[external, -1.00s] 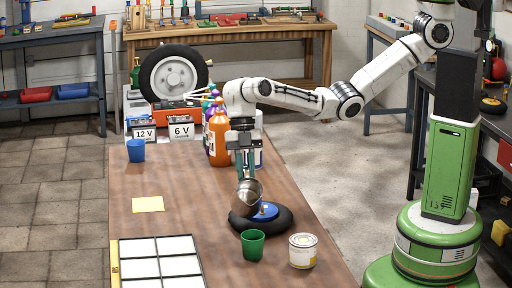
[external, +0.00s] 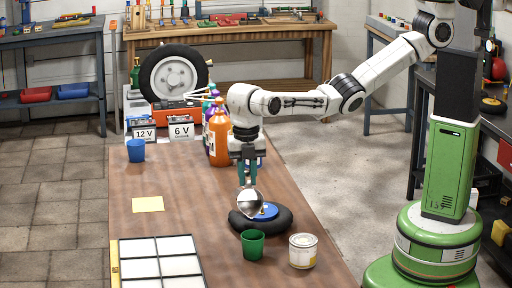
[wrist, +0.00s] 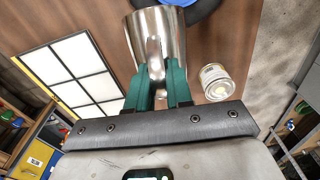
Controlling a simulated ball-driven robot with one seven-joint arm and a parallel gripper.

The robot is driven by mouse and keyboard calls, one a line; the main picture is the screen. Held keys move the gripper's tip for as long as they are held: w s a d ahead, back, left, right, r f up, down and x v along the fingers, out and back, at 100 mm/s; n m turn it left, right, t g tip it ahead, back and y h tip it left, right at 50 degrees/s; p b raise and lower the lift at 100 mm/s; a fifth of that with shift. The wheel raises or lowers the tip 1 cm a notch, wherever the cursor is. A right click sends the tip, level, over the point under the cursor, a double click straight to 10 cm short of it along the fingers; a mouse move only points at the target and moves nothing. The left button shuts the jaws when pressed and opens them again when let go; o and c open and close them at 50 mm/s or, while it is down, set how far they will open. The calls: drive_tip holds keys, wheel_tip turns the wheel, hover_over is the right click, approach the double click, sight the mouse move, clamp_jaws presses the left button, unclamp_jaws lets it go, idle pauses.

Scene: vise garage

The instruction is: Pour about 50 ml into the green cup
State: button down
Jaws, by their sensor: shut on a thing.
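A metal pitcher (external: 250,204) hangs from my gripper (external: 247,182), above the black ring with a blue disc (external: 281,222) and behind the green cup. The wrist view shows the pitcher (wrist: 172,28) with its handle between my teal fingers (wrist: 160,82), shut on it. The pitcher looks tilted in the external view; its contents and any stream cannot be made out. The green cup (external: 253,247) stands upright on the table, just in front of the ring and apart from the pitcher. I cannot make out the green cup in the wrist view.
A cream can (external: 303,251) stands right of the green cup. A white panelled tray (external: 116,262) lies front left, with a yellow sheet (external: 148,204) and blue cup (external: 136,150) farther back. Bottles (external: 219,138) stand behind my gripper.

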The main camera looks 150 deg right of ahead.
sight(249, 188)
drive_tip(key=shift+w+a+f+g+h+b, duration=0.1)
drive_tip(key=shift+w+a+g+h+b, duration=0.35)
drive_tip(key=shift+h+b, duration=0.1)
idle(0.5)
drive_tip(key=shift+w+a+r+g+h+b, duration=0.2)
drive_tip(key=shift+w+a+g+h+b, duration=0.15)
drive_tip(key=shift+b, duration=0.25)
drive_tip(key=shift+w+a+r+g+h+b, duration=0.1)
drive_tip(key=shift+w+a+r+g+b, duration=0.1)
drive_tip(key=shift+w+b, duration=0.3)
idle(0.8)
drive_tip(key=shift+w+a+r+g+h+b, duration=0.15)
drive_tip(key=shift+a+g+h+b, duration=0.2)
drive_tip(key=shift+b, duration=1.95)
